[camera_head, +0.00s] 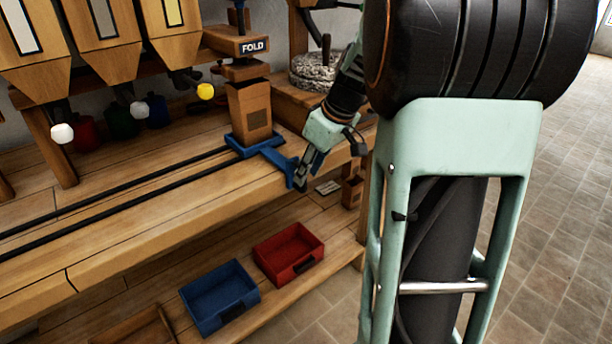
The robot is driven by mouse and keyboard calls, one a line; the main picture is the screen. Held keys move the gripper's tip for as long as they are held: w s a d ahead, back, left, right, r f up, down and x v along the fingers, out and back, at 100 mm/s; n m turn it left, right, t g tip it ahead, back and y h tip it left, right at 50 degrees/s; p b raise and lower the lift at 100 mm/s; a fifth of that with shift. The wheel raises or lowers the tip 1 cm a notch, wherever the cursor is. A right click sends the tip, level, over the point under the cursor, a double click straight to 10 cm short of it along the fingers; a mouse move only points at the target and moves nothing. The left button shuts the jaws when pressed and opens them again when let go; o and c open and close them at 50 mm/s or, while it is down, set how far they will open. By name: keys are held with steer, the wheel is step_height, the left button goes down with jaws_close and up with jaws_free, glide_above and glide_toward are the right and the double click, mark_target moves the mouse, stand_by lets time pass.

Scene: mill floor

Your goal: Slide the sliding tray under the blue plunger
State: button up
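The blue sliding tray (237,148) sits on two dark rails on the wooden bench, at their right end. A brown paper-bag-like box (249,117) stands upright on it. The tray's blue handle (277,160) reaches out over the bench's front edge. The FOLD station (238,42) is directly above the box, with a dark blue rod (239,15) rising from it; I cannot tell clearly which part is the plunger. My gripper (301,183) is at the outer end of the handle. Its fingers overlap the handle, and whether they are closed on it is too small to tell.
Wooden hoppers (103,35) with white and yellow knobs hang at the back left. A red bin (289,254) and a blue bin (219,296) stand on the lower shelf. A round stone (312,70) is behind my arm. The rails (110,188) to the left are clear.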

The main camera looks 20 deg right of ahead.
steer(key=v, duration=0.9)
steer(key=shift+r, duration=0.2)
steer(key=shift+d, duration=0.1)
